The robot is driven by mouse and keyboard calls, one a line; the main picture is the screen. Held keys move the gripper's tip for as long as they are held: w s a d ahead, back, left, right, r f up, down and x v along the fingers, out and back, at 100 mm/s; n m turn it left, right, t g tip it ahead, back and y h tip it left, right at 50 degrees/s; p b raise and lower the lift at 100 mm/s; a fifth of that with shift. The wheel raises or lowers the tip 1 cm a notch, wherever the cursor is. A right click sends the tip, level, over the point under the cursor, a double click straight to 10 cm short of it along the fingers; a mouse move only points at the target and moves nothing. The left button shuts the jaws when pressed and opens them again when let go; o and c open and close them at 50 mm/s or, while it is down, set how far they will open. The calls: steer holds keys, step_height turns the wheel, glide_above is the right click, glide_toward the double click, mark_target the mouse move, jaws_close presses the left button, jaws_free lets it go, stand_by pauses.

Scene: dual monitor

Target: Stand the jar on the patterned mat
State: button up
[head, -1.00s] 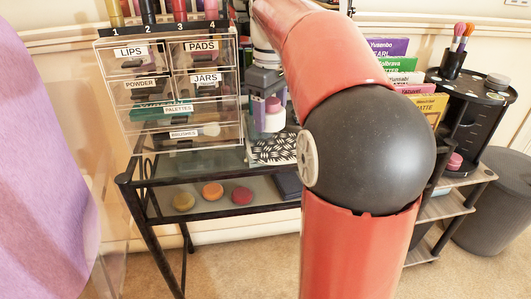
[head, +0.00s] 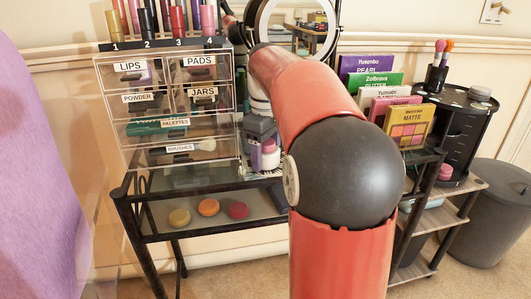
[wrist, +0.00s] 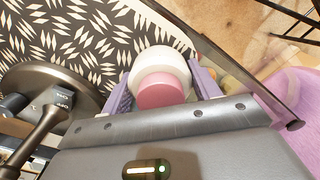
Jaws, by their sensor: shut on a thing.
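The jar, white with a pink lid, is between the fingers of my gripper (head: 262,157). It shows in the head view (head: 270,147) and in the wrist view (wrist: 165,72). My gripper is shut on the jar, with a purple finger on each side in the wrist view (wrist: 163,88). The patterned mat (wrist: 60,38), black with pale leaf shapes, lies under and beside the jar near the table edge. In the head view my gripper and arm hide most of the mat. I cannot tell whether the jar's base touches it.
A round dark mirror base (wrist: 45,88) stands on the mat's left in the wrist view. A clear drawer unit (head: 170,112) stands left of my gripper. Colored palette boxes (head: 390,100) and a black organizer (head: 465,125) are right. Three round items lie on the lower shelf (head: 215,225).

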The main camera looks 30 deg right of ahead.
steer(key=o, duration=1.1)
steer(key=shift+r, duration=0.1)
step_height(320, 180, up, 12)
steer(key=p, duration=0.3)
steer(key=shift+r, duration=0.15)
steer(key=s+a+f+m+t, duration=0.3)
steer(key=s+a+f, duration=0.3)
steer(key=s+a, duration=0.35)
steer(key=s+a+f+m+t, duration=0.1)
steer(key=s+f, duration=0.2)
steer(key=f, duration=0.1)
steer(key=s+a+f+m, duration=0.1)
steer(key=s+f, duration=0.3)
steer(key=s+a+f+t, duration=0.1)
steer(key=s+a+f, duration=0.1)
steer(key=s+f, duration=0.1)
steer(key=shift+s+a+f+m+t, duration=0.1)
steer(key=shift+s+f+m+t, duration=0.2)
steer(key=shift+s+f+m, duration=0.15)
steer(key=shift+w, duration=0.1)
